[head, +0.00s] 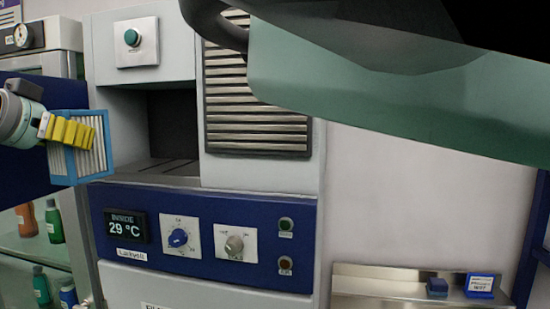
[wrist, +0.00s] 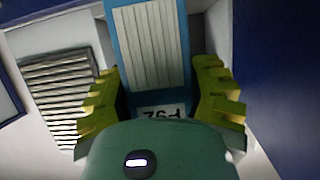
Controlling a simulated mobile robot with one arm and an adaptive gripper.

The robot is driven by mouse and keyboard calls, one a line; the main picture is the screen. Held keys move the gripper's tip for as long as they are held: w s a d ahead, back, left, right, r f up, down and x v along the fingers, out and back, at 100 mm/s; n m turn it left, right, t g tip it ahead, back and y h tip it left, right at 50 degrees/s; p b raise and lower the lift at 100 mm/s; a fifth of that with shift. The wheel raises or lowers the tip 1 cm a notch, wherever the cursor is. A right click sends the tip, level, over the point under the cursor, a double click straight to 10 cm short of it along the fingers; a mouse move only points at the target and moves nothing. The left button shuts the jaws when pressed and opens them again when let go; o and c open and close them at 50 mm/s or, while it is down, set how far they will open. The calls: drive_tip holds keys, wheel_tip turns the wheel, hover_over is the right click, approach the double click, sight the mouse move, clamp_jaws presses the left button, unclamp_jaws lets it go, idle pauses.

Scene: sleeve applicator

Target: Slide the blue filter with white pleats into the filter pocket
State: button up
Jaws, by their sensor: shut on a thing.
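The blue filter with white pleats (head: 92,160) is in my gripper (head: 72,132) at the left of the head view, in front of the machine. The yellow fingers are shut on it. In the wrist view the filter (wrist: 150,45) stands between the two yellow fingers of my gripper (wrist: 163,95), its pleats and a printed label facing the camera. A dark open recess (head: 160,125) in the machine's grey front lies to the right of the filter in the head view, apart from it. I cannot tell whether this recess is the filter pocket.
A louvred grille (head: 258,100) is right of the recess. Below is a blue control panel (head: 205,270) with a display and knobs. A glass cabinet with bottles (head: 54,222) stands at the left. A metal shelf (head: 385,292) with small blue items is at lower right.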

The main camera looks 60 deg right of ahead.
drive_tip(key=shift+w+d, duration=0.25)
drive_tip(key=shift+d, duration=0.1)
drive_tip(key=shift+w+d+p, duration=0.1)
drive_tip(key=shift+d+p, duration=0.6)
drive_tip(key=b+x, duration=0.1)
drive_tip(key=x, duration=0.1)
drive_tip(key=shift+d, duration=0.25)
drive_tip(key=w+d+p, duration=0.1)
drive_tip(key=w+d, duration=0.1)
drive_tip(key=d, duration=0.3)
drive_tip(key=w+d+p, duration=0.2)
drive_tip(key=w+d, duration=0.1)
drive_tip(key=d, duration=0.3)
drive_tip(key=w+d+p, duration=0.2)
drive_tip(key=d, duration=0.4)
drive_tip(key=shift+w+d+f, duration=0.2)
drive_tip(key=shift+d+f, duration=0.05)
drive_tip(key=shift+f, duration=0.05)
drive_tip(key=shift+w+d+p, duration=0.1)
drive_tip(key=shift+d+p, duration=0.2)
drive_tip(key=shift+p, duration=0.15)
drive_tip(key=shift+w+a+f+b, duration=0.1)
drive_tip(key=shift+f+b, duration=0.6)
drive_tip(key=shift+b, duration=0.35)
